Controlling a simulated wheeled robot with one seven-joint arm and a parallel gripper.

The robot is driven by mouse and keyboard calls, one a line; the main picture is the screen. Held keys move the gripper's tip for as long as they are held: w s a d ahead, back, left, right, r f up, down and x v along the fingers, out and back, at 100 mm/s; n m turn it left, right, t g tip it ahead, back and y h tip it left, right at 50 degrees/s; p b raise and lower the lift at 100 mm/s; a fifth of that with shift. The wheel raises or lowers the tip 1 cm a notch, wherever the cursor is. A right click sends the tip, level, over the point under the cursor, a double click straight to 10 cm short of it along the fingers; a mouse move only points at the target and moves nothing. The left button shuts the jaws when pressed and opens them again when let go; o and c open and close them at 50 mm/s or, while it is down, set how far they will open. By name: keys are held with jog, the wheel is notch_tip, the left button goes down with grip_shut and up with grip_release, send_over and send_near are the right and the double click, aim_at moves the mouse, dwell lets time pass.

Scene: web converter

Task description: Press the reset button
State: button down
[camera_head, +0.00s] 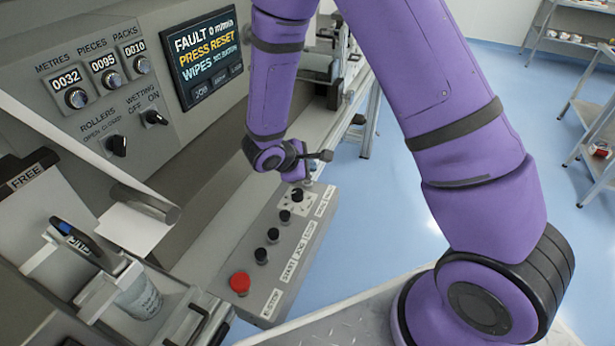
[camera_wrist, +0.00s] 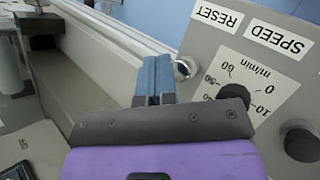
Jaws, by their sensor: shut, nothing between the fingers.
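The reset button (camera_wrist: 184,68), a small round button with a pale metallic rim, sits at the panel's edge in the wrist view, below the upside-down RESET label (camera_wrist: 217,15). My gripper (camera_wrist: 156,60) is shut and empty, its blue fingers together just left of the button. I cannot tell their height over it or whether they touch. The screen (camera_head: 208,52) reads FAULT 0 m/min, PRESS RESET.
A red E-STOP button (camera_head: 240,283) and several black buttons line the same box. The black speed knob (camera_wrist: 236,94) is right of my fingers in the wrist view. A grey machine rail (camera_wrist: 105,65) runs along the left. Blue floor lies open beyond.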

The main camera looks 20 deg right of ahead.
jog(key=shift+f, duration=0.1)
dwell(0.4)
jog(key=shift+f, duration=0.3)
jog(key=shift+f, duration=0.55)
dwell(0.9)
jog(key=shift+r, duration=1)
jog(key=shift+r, duration=0.1)
jog(key=shift+r, duration=2.4)
